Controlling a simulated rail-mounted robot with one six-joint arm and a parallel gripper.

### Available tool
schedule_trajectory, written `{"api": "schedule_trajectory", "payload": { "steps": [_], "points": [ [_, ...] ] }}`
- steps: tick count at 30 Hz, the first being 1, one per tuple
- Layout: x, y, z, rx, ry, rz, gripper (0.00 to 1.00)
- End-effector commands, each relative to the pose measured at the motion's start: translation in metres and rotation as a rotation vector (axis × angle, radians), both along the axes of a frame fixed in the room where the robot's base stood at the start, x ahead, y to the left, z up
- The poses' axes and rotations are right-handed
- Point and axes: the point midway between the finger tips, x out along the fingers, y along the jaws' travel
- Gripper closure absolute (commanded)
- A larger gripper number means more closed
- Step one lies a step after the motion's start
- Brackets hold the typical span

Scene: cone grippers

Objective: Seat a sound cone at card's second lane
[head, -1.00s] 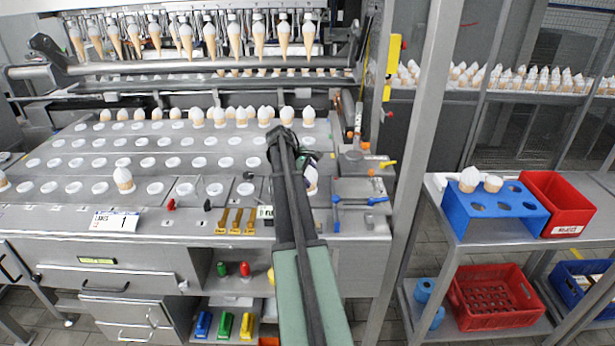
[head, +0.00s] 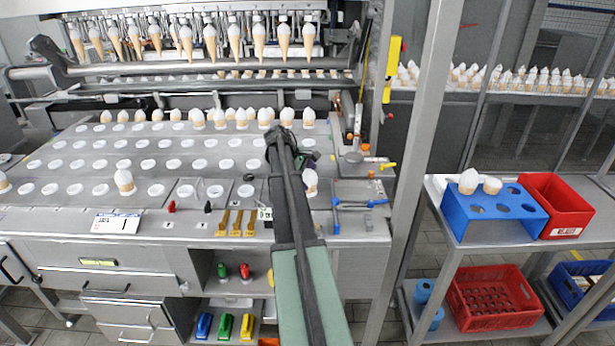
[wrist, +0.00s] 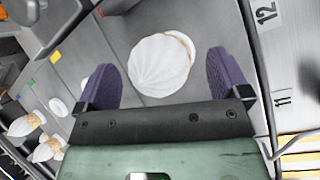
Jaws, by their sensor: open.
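In the wrist view a cone with a white swirled top (wrist: 160,65) is seen from above, between the two purple fingers of my gripper (wrist: 162,72). The fingers are open, with a gap on both sides of it. A tan edge shows at its right. In the head view my arm hides most of the gripper, and a white-topped cone (head: 311,182) shows just right of the arm. A white card (head: 116,223) lies at the table's front left; a "1" is readable, its smaller print is not. Another cone (head: 124,181) stands in the front row of white-ringed holes.
Lane labels 12 (wrist: 265,14) and 11 (wrist: 283,98) show in the wrist view. A row of cones (head: 220,118) stands at the back of the table. At right, a blue rack (head: 490,225) holds two cones beside a red bin (head: 560,205). A grey post (head: 415,160) stands between.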

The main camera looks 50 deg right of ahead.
Motion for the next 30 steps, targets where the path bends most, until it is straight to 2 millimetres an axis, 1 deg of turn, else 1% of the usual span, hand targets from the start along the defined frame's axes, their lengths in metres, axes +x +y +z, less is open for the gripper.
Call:
{"api": "schedule_trajectory", "payload": {
  "steps": [1, 6, 9, 11, 14, 18, 30],
  "points": [
    [0.003, 0.003, 0.016, 0.000, 0.000, 0.001, 0.06],
    [0.019, 0.018, 0.056, 0.001, 0.001, 0.003, 0.06],
    [0.028, 0.027, 0.076, 0.000, 0.001, 0.002, 0.06],
    [0.033, 0.031, 0.084, 0.000, 0.001, 0.002, 0.06],
    [0.036, 0.035, 0.088, 0.000, 0.000, 0.001, 0.06],
    [0.037, 0.035, 0.085, 0.000, 0.000, 0.000, 0.06],
    [0.037, 0.035, 0.084, 0.000, 0.000, 0.001, 0.06]
  ]
}}
